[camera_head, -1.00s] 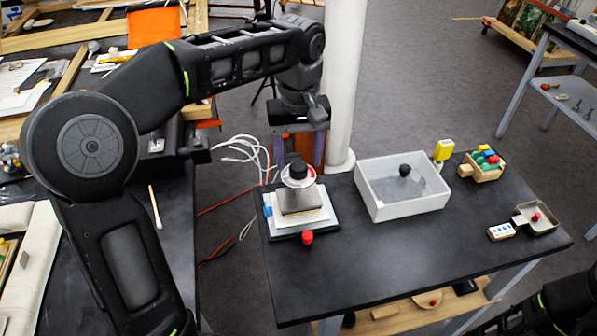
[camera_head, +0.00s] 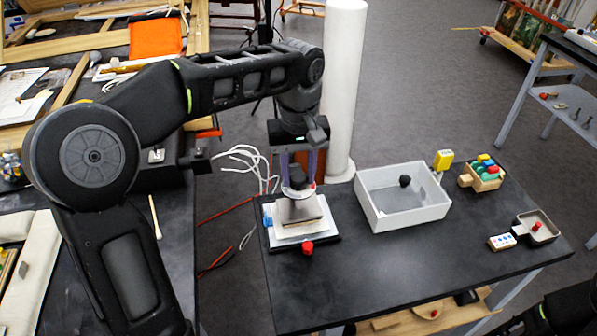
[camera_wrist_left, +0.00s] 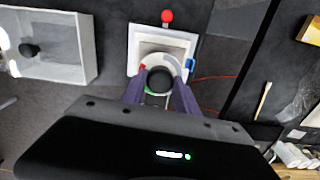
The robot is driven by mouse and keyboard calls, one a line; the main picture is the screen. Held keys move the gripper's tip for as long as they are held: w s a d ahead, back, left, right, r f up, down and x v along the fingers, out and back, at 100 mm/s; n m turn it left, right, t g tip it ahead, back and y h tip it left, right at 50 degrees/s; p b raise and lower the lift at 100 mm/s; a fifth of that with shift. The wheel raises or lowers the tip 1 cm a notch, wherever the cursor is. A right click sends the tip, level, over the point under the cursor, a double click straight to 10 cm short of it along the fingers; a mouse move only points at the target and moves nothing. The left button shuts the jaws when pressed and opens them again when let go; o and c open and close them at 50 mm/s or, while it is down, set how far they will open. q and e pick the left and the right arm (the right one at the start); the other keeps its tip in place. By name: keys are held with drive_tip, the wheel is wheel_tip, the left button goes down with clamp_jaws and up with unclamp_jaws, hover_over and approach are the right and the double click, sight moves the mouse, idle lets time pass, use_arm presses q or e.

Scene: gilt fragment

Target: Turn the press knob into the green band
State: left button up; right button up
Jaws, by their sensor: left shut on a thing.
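The press stands at the left end of the black table, with a pale layered base (camera_head: 303,232) and a metal block (camera_head: 298,211). On top is its round black knob (camera_head: 297,182), ringed by a pale dial (camera_wrist_left: 178,66). The dial shows reddish and green parts, but where the knob points is too small to tell. My left gripper (camera_head: 298,170) reaches straight down from above, its purple fingers on either side of the knob and shut on it. The left wrist view shows the knob (camera_wrist_left: 160,80) between the fingertips. My right gripper is out of view.
A red ball-shaped handle (camera_head: 307,248) sticks out in front of the press, and a blue piece (camera_head: 267,215) is at its left. A white bin (camera_head: 409,220) stands to the right. A white column (camera_head: 344,90) rises behind. The table's front middle is clear.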

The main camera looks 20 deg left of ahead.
use_arm(q)
clamp_jaws()
drive_tip(key=shift+m, duration=0.4)
drive_tip(key=m+p, duration=0.1)
drive_tip(key=m, duration=0.4)
drive_tip(key=shift+r, duration=0.1)
drive_tip(key=m+p, duration=0.1)
drive_tip(key=m, duration=0.5)
drive_tip(key=shift+p, duration=0.35)
drive_tip(key=m+p, duration=0.1)
drive_tip(key=m, duration=0.5)
drive_tip(key=shift+m, duration=0.4)
drive_tip(key=m+p, duration=0.2)
drive_tip(key=m, duration=0.4)
